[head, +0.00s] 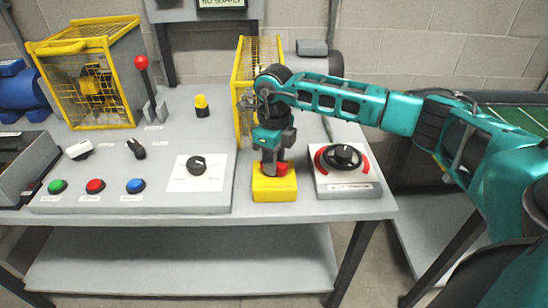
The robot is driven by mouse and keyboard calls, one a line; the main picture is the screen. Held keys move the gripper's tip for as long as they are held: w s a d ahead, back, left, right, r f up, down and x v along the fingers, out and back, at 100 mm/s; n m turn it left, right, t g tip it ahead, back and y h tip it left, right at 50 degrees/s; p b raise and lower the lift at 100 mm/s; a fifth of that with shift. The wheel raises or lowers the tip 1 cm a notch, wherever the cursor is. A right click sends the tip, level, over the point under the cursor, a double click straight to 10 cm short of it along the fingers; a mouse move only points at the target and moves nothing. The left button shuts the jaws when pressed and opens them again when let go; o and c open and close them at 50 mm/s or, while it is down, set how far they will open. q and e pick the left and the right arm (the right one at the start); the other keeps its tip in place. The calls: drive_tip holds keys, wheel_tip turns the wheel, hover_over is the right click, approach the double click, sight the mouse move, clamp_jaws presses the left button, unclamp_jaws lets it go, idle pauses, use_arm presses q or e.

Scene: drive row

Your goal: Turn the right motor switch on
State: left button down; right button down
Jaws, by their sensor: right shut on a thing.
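My right gripper (270,167) points straight down over a yellow box (274,191) at the front of the table. It is shut on the red knob (282,168) on top of that box. The fingers hide most of the knob, so I cannot tell how it is turned. No label reading "right motor" is legible. Other switches stand to the left: a white-handled one (79,150), a black-handled one (136,149) and a black rotary knob (196,164) on a white plate. My left gripper is not in view.
A black dial (342,157) with red arcs sits close right of the yellow box. Green, red and blue buttons (135,185) line the front left. A red-knobbed lever (142,63) and yellow cages (92,75) stand behind. The lower shelf (180,262) is empty.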

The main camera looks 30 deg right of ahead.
drive_tip(key=m+p, duration=0.1)
drive_tip(key=m, duration=0.5)
drive_tip(key=shift+r+p, duration=0.1)
drive_tip(key=shift+p, duration=0.25)
drive_tip(key=m+p, duration=0.1)
drive_tip(key=m, duration=0.4)
drive_tip(key=shift+m+p, duration=0.35)
drive_tip(key=shift+m, duration=0.05)
drive_tip(key=c, duration=0.9)
unclamp_jaws()
drive_tip(key=shift+r, duration=6.4)
drive_tip(key=shift+f, duration=0.1)
